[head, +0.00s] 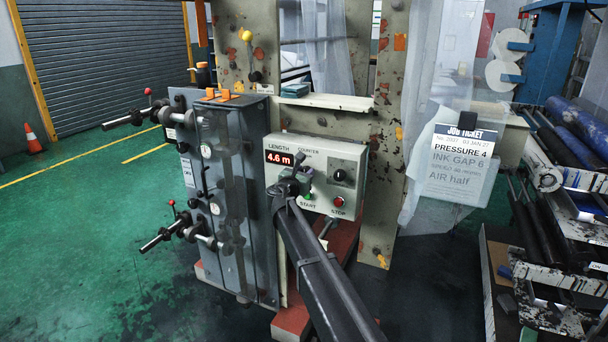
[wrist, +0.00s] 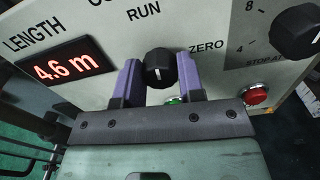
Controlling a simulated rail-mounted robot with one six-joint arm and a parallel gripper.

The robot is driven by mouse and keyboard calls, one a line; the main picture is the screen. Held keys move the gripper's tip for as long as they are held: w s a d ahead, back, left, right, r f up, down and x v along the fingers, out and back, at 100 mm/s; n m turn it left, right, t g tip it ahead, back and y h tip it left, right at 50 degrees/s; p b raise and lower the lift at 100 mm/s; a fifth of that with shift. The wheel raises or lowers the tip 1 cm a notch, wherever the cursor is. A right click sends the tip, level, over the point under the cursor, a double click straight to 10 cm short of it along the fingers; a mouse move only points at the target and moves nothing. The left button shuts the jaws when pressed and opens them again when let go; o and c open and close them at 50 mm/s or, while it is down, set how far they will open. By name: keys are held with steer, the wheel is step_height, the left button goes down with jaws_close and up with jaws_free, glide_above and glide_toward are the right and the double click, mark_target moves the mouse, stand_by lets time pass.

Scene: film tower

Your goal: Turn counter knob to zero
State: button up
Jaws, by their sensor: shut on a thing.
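The counter panel (head: 318,160) is a pale box on the press with a red display (head: 279,158) reading 4.6 m. In the wrist view the black counter knob (wrist: 160,66) sits below the word RUN and left of the word ZERO. A pale mark shows on its face, but its exact direction is hard to tell. My gripper (wrist: 160,78) has its two purple fingers on either side of the knob, shut on it. In the head view my gripper (head: 291,180) is in front of the panel's lower left and hides the knob.
A second black knob (head: 340,175) is on the panel's right, with a red STOP button (head: 339,201) below it. The green START button (head: 308,196) is close to my gripper. A grey cabinet with crank handles (head: 221,190) stands at the left. A job ticket (head: 459,165) hangs at the right.

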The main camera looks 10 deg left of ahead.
steer(key=shift+m, duration=8.5)
steer(key=o, duration=0.9)
steer(key=shift+s, duration=0.1)
